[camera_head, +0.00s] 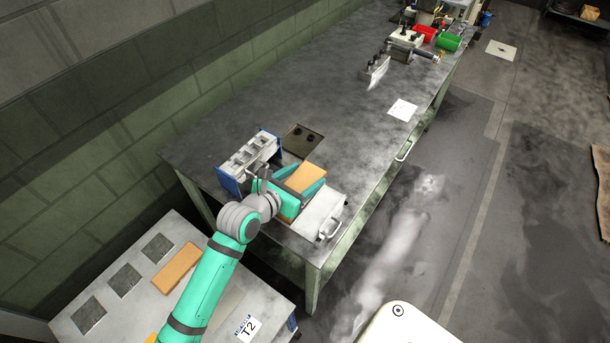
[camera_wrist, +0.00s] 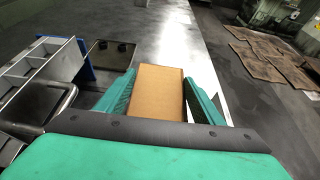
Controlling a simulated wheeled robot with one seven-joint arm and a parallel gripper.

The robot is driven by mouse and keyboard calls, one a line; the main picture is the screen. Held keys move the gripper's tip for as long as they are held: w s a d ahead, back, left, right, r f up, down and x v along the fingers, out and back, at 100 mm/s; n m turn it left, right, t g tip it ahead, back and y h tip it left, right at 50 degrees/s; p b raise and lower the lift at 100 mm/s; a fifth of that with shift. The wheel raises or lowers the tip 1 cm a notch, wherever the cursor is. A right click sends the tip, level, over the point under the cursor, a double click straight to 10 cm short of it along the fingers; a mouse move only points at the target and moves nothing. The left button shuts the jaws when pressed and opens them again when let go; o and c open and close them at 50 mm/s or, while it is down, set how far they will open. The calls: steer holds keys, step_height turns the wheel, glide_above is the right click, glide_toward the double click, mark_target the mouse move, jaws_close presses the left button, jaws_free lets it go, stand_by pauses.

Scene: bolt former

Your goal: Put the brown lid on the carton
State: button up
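A brown box-like piece (camera_head: 306,177) is on the steel table, between the teal fingers of my gripper (camera_head: 290,190). A flat brown slab (camera_head: 177,267), like a lid, lies on the lower table marked T2. The lower part of the piece in my gripper is mostly hidden.
A grey divided rack with blue ends (camera_head: 250,160) stands left of my gripper. A dark square plate (camera_head: 302,140) lies behind it, and a pale handled tray (camera_head: 320,213) is to the right. Dark square pads (camera_head: 124,279) lie on the T2 table.

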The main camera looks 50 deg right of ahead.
steer(key=o, duration=0.4)
steer(key=shift+w+a, duration=0.1)
steer(key=shift+c, duration=0.2)
steer(key=v, duration=0.9)
steer(key=shift+a+r, duration=0.2)
steer(key=shift+a, duration=0.15)
steer(key=shift+a+r, duration=0.1)
steer(key=shift+a, duration=0.05)
steer(key=shift+a+r, duration=0.1)
steer(key=shift+a, duration=0.3)
steer(key=shift+d, duration=0.1)
